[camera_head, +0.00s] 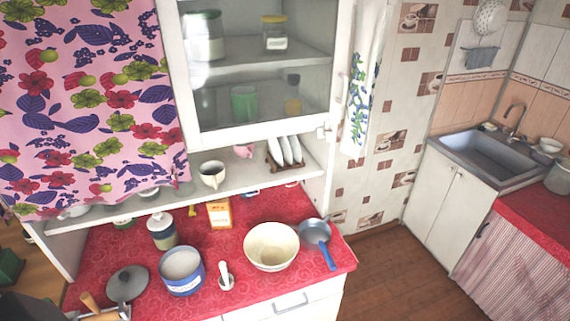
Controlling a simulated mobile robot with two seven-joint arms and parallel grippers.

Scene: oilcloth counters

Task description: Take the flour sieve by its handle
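A round grey-blue utensil with a blue handle (315,234), which looks like the flour sieve, lies at the right end of the red oilcloth counter (215,260). Its handle (329,259) points toward the front edge, slightly right. Its bowl is close beside a cream bowl (271,246); I cannot tell whether they touch. The picture is too small to tell mesh from solid metal. Neither of my grippers is in view.
Left of the cream bowl stand a white pestle-like tool (226,276), a blue pot (182,271), a lidded jar (162,231) and a grey lid (127,284). A shelf (130,204) and glass-front cabinet (262,130) overhang the counter's back. Open floor (385,265) lies right.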

